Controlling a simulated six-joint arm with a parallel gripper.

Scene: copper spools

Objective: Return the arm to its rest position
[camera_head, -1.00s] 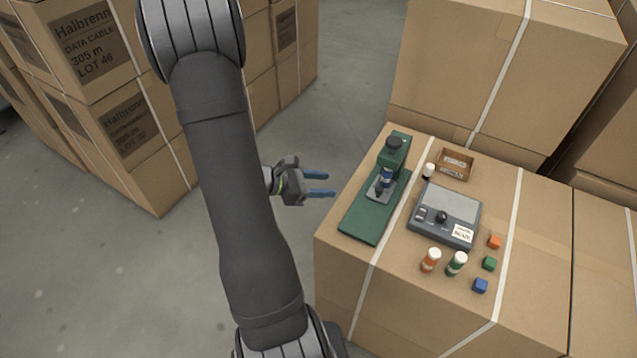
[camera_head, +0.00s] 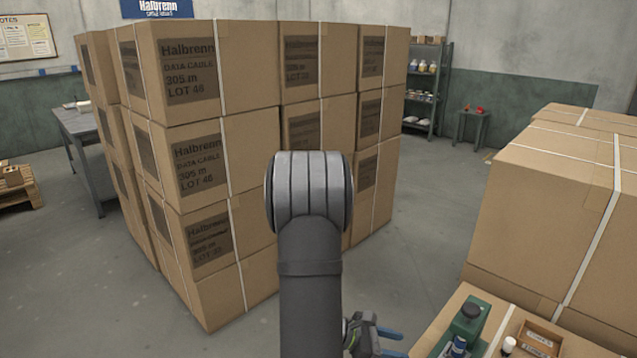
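My arm stands upright in the lower middle of the picture. My gripper (camera_head: 392,343) is low in the picture, right of my arm and left of the carton that serves as a work surface (camera_head: 440,320). Its two blue fingers point right and stand apart, with nothing between them. The green device (camera_head: 468,322) on the carton is right of the gripper and apart from it. A blue-topped item (camera_head: 458,345) is at the device, cut by the bottom edge.
A tall stack of cable cartons (camera_head: 250,130) stands behind my arm. Large cartons (camera_head: 560,190) fill the right side. A small brown box (camera_head: 540,338) and a white-capped bottle (camera_head: 508,345) sit on the work carton. Grey floor (camera_head: 430,230) lies open between the stacks.

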